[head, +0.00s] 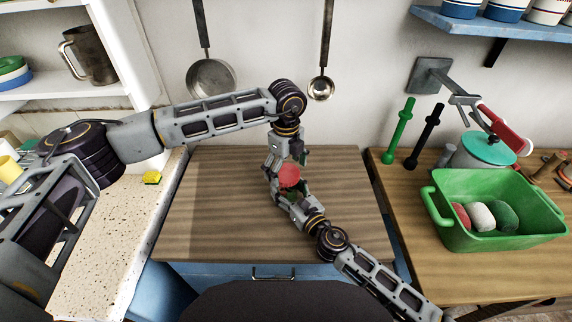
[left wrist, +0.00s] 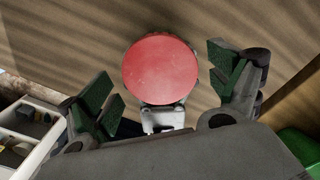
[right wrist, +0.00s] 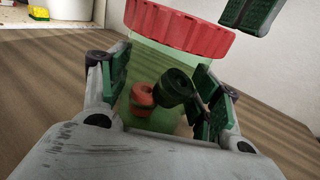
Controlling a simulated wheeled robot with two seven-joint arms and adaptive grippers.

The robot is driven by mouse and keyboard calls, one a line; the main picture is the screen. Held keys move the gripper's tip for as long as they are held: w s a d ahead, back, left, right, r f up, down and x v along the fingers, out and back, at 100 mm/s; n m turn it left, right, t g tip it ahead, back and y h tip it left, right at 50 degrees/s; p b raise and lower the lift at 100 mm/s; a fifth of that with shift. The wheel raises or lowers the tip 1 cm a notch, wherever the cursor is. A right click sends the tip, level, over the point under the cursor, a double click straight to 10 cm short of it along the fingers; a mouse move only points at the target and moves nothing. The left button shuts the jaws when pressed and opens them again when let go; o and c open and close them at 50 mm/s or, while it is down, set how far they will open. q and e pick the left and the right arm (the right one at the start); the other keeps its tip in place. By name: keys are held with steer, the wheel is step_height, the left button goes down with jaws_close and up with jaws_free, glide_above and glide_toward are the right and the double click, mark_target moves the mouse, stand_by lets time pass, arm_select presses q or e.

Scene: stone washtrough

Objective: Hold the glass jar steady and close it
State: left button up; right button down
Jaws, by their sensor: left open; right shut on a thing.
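The glass jar (right wrist: 143,92) is greenish and see-through, with a red and a dark ring-like piece inside. Its ribbed red lid (left wrist: 160,68) sits on its mouth; I cannot tell whether it is tight. In the head view the red lid (head: 289,176) shows over the middle of the wooden worktop, and the jar's body is mostly hidden. My right gripper (right wrist: 160,85) is shut on the jar's body, one finger on each side. My left gripper (head: 288,158) is above the lid, pointing down. Its green-padded fingers are open on either side of the lid, apart from it.
A green tub (head: 462,236) with several rounded pieces stands on the right counter. A grey pot with a teal lid (head: 488,147) is behind it. A yellow sponge (head: 152,178) lies on the left counter. The worktop (head: 225,215) around the jar is clear.

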arm_select(q)
steer(key=shift+c, duration=0.5)
steer(key=c, duration=1)
